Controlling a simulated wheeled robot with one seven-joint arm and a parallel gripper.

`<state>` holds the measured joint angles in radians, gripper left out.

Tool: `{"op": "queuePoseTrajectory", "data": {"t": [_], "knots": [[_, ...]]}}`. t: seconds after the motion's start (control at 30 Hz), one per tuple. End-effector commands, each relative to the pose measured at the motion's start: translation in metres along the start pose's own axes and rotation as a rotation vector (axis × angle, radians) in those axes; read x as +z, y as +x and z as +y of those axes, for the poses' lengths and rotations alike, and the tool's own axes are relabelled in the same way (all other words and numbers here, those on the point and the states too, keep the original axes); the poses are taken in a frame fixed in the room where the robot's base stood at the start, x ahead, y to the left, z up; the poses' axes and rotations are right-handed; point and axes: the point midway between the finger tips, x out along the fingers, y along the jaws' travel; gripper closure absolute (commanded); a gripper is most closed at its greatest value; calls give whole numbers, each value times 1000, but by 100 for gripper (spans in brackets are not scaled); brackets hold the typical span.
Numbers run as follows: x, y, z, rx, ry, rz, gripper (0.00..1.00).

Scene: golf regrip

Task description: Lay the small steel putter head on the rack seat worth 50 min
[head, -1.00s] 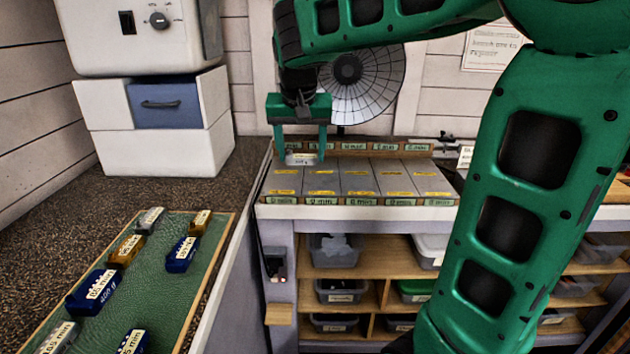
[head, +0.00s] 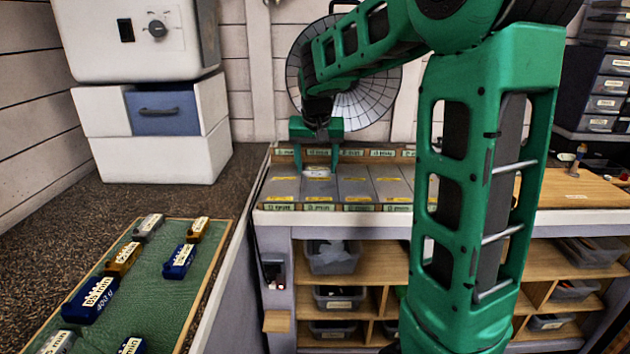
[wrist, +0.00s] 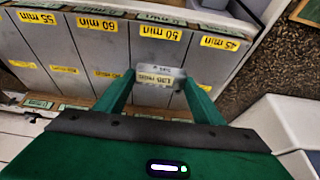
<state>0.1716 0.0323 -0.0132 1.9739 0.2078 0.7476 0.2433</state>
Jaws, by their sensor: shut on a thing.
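My gripper (head: 318,172) is shut on the small steel putter head (wrist: 161,78), a short grey block with a pale label. In the head view the putter head (head: 317,171) shows between the fingertips over the rack (head: 355,188). In the wrist view it is over the grey seat with the yellow "50 min" tag (wrist: 160,33), which is the second seat from the left in the head view. I cannot tell whether it touches the seat. The fingers hide part of the seat's near end.
Neighbouring seats read "45 min" (wrist: 219,42) and "60 min" (wrist: 96,24). A green mat (head: 150,290) at left holds several blue, brown and grey heads. A round mesh dish (head: 365,95) stands behind the rack. White boxes (head: 160,150) stand at back left.

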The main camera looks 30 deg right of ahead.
Motion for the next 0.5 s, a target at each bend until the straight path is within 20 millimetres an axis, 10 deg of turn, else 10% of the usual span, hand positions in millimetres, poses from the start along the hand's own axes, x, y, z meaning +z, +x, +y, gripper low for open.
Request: {"op": "queuePoseTrajectory", "data": {"t": [0.5], "knots": [[0,46,8,1,-2,-3,65]]}}
